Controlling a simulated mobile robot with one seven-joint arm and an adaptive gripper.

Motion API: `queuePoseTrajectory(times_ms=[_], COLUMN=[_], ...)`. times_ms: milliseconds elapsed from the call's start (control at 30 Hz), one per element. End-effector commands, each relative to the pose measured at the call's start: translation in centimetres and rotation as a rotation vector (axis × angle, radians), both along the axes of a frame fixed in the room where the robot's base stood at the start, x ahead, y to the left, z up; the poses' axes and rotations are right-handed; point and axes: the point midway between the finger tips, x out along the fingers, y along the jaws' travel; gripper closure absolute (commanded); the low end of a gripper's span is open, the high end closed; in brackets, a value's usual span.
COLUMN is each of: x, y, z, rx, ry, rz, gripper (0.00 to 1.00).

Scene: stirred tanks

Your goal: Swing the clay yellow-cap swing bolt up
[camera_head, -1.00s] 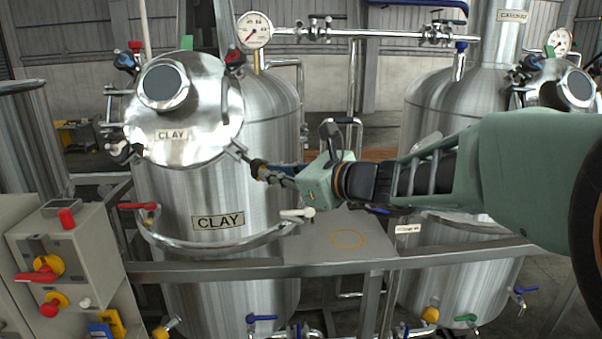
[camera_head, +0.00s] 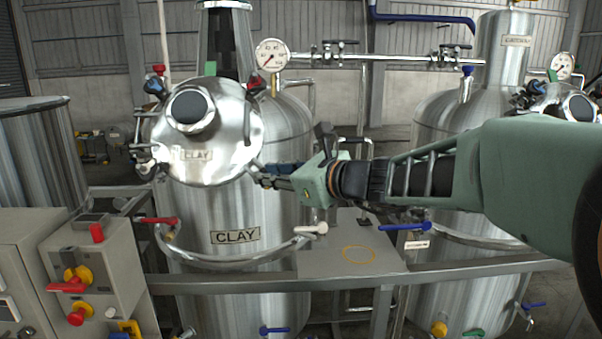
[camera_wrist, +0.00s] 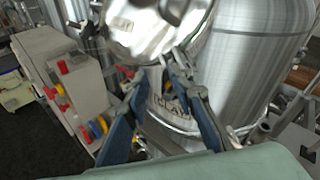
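The CLAY tank (camera_head: 285,130) stands left of centre with its round steel lid (camera_head: 240,125) tilted toward me. My gripper (camera_head: 258,174) reaches in from the right, with its fingertips at the lid's lower right rim. In the wrist view, the two blue fingers of my gripper (camera_wrist: 157,80) are apart, with the tank wall and CLAY label (camera_wrist: 170,105) visible between them.
A red-capped fitting (camera_head: 158,70) and a blue-capped one (camera_head: 153,86) are at the lid's upper left. A curved steel rail (camera_head: 235,262) with a white-tipped handle (camera_head: 312,228) runs below. A control box (camera_head: 95,265) stands at left. A second tank (camera_head: 450,110) is at right.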

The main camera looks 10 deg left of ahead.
Motion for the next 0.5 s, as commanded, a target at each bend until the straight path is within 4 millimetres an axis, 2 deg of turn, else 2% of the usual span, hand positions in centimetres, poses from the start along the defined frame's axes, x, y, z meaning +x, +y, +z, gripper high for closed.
queuePoseTrajectory(times_ms=[300,367,500], x=[0.1,0.1,0.1], y=[-0.2,-0.2,-0.2], z=[0.1,0.6,2.9], rx=[-0.002,-0.003,-0.003], ry=[0.002,-0.001,-0.004], rz=[-0.004,-0.004,-0.004], gripper=[0.75,0.75,0.75])
